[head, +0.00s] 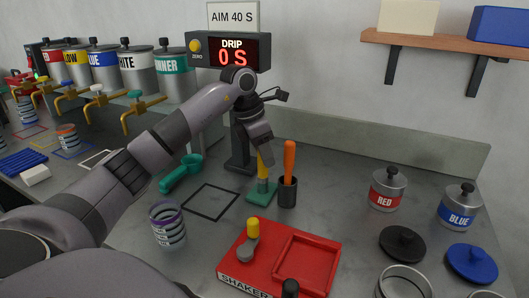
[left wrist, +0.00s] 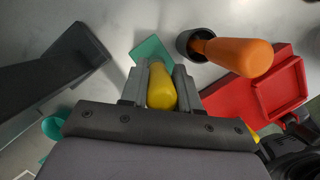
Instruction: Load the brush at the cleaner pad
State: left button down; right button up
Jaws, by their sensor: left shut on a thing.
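A brush with a yellow handle (head: 266,158) stands roughly upright in my left gripper (head: 262,143). In the left wrist view the yellow handle (left wrist: 161,88) sits between the two grey fingers of my left gripper (left wrist: 160,85), which is shut on it.
A black cup (head: 288,194) with an orange-handled tool (head: 289,160) stands close right of the pad. A red shaker (head: 270,277) lies in front. A teal scoop (head: 181,173) and a striped cup (head: 168,227) are left. Red and blue cans (head: 387,190) stand right. The drip display (head: 230,52) reads 0 S.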

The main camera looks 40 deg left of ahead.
pick_arm(q)
jog(key=shift+r+p, duration=0.95)
jog(key=shift+p, duration=0.1)
notch_tip(320, 180, up, 3)
jog(key=p, duration=0.2)
jog(key=shift+f+p, duration=0.1)
jog(key=shift+p, duration=0.25)
jog(key=shift+r+p, duration=1.2)
pick_arm(e)
jog(key=r, duration=0.3)
jog(key=d+r, duration=0.1)
jog(key=r, duration=0.1)
jog(key=shift+s+d, duration=0.1)
jog(key=shift+s, duration=0.3)
pick_arm(q)
jog(key=shift+f, duration=0.1)
